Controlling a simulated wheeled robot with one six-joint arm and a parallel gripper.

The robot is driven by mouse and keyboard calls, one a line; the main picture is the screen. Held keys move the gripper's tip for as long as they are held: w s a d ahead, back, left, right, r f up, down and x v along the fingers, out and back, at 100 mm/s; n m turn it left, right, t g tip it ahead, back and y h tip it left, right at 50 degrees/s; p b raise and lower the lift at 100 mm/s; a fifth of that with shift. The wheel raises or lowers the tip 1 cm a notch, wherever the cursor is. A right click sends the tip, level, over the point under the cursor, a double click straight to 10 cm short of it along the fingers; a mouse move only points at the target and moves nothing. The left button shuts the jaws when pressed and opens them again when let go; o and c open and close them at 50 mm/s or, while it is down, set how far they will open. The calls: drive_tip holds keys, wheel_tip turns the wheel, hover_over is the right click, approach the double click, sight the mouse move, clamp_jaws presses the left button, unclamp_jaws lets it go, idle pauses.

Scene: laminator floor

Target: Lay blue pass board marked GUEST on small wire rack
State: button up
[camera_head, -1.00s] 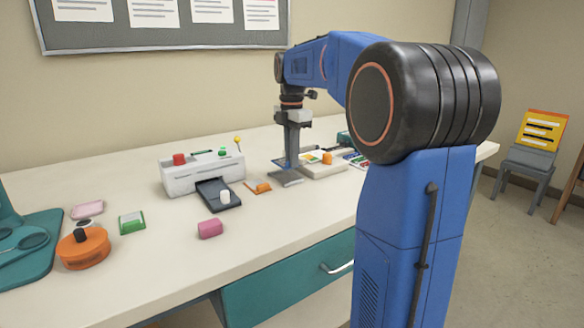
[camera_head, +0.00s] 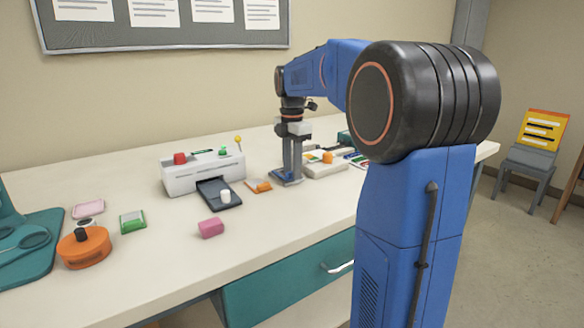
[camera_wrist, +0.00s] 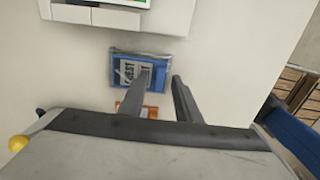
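The blue pass board (camera_wrist: 128,72), with pale lettering only partly readable, lies flat in the wrist view. In the head view it shows as a small blue patch (camera_head: 287,179) under my gripper. A thin grey edge around it looks like the small wire rack (camera_wrist: 112,50), mostly hidden beneath. My gripper (camera_wrist: 165,72) points down over the board with its two fingers apart and nothing visibly clamped between them. The left finger covers part of the board; the right finger is beside its right edge. I cannot tell whether a fingertip touches it.
A white laminator (camera_head: 203,174) with a dark tray (camera_head: 218,194) stands to the left. An orange piece (camera_head: 258,186) lies close by the rack. A white device (camera_head: 326,170) is just right of it. A pink block (camera_head: 211,228) lies in front; the front right table is clear.

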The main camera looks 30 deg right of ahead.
drive_tip(key=shift+r, duration=0.1)
wheel_tip(320, 180, up, 12)
idle(0.5)
idle(0.5)
